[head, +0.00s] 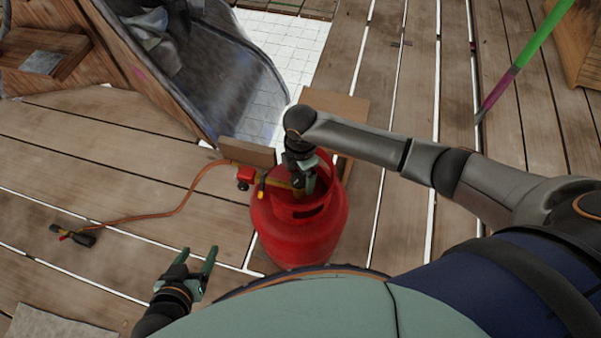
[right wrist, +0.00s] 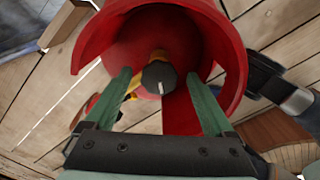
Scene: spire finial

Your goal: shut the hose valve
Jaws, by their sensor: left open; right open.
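A red gas cylinder (head: 292,240) stands upright on the plank floor. Inside its collar, a dark round valve knob with a white mark (right wrist: 158,78) shows in the right wrist view, with yellow fittings beside it. My right gripper (head: 302,188) reaches down into the collar. In the right wrist view its green fingers (right wrist: 158,74) are open, one on each side of the knob, with gaps visible; contact cannot be seen. A red regulator (head: 245,176) sits at the cylinder's left, joined to an orange hose (head: 178,207). My left gripper (head: 198,268) is open and empty, left of the cylinder.
The hose runs left to a dark torch-like tool (head: 80,236) on the planks. A wooden block (head: 247,152) stands right behind the cylinder. A curved grey panel (head: 215,75) is at the back left. A green and purple pole (head: 522,62) is at the right.

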